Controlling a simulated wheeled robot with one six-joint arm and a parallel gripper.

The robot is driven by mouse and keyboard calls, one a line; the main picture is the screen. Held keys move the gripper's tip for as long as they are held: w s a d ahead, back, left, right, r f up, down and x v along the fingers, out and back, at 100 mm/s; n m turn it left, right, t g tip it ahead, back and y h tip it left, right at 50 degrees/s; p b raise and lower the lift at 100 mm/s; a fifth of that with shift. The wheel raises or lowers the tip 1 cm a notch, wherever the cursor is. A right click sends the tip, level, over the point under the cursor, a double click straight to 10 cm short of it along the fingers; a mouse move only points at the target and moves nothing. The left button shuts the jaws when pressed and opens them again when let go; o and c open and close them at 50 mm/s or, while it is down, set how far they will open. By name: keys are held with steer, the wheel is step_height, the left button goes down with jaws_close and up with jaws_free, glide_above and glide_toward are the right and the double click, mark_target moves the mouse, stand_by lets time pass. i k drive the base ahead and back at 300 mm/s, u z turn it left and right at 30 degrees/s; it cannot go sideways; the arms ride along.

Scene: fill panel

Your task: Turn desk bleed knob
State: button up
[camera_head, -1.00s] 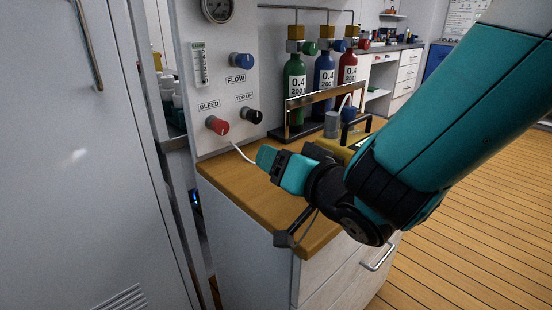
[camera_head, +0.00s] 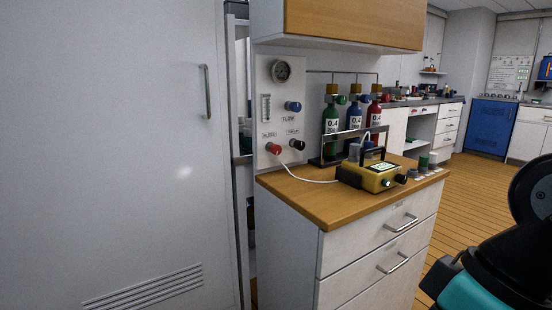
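A white hose runs from below the bleed knob across the desk to a yellow device (camera_head: 369,177). Part of my arm shows at the lower right, well away from the panel. My gripper's fingertips are not in the picture.
The wooden desk top (camera_head: 325,208) carries a rack of green, blue and red cylinders (camera_head: 354,119). A cabinet (camera_head: 359,24) overhangs the panel. A tall grey door (camera_head: 110,150) fills the left. Open wooden floor (camera_head: 470,205) lies to the right.

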mark_target(275, 150)
steer(key=i, duration=0.85)
steer(key=z, duration=0.5)
